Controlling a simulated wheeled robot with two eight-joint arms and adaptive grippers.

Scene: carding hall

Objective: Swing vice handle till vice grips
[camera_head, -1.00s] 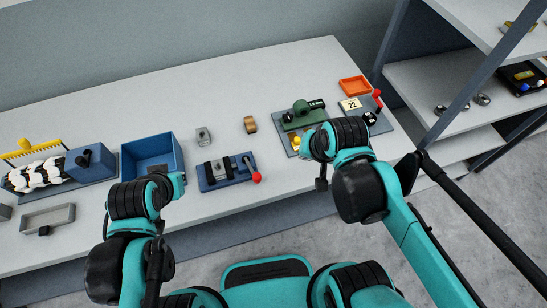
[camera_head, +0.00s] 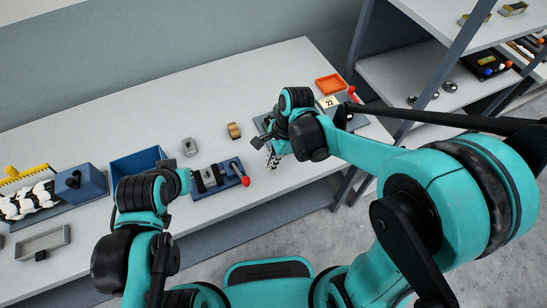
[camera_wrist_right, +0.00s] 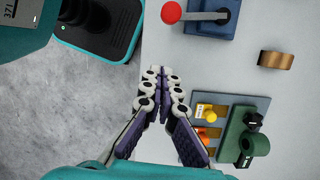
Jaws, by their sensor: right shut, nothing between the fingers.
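The vice is a blue base (camera_head: 201,193) with dark jaws around a grey metal block (camera_head: 209,178), on the bench front. Its handle ends in a red ball (camera_head: 245,182), pointing toward the bench's front edge. In the right wrist view the base (camera_wrist_right: 212,28) and red ball (camera_wrist_right: 171,12) show at the top edge. My right gripper (camera_head: 272,161) is shut and empty, right of the red ball and apart from it. Its closed fingers fill the middle of the wrist view (camera_wrist_right: 163,82).
A blue bin (camera_head: 135,163) stands left of the vice. A small grey block (camera_head: 189,147) and a brass ring (camera_head: 234,131) lie behind it. A green device (camera_wrist_right: 247,148) on a grey plate is right of the vice. An orange tray (camera_head: 329,84) sits at the back right.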

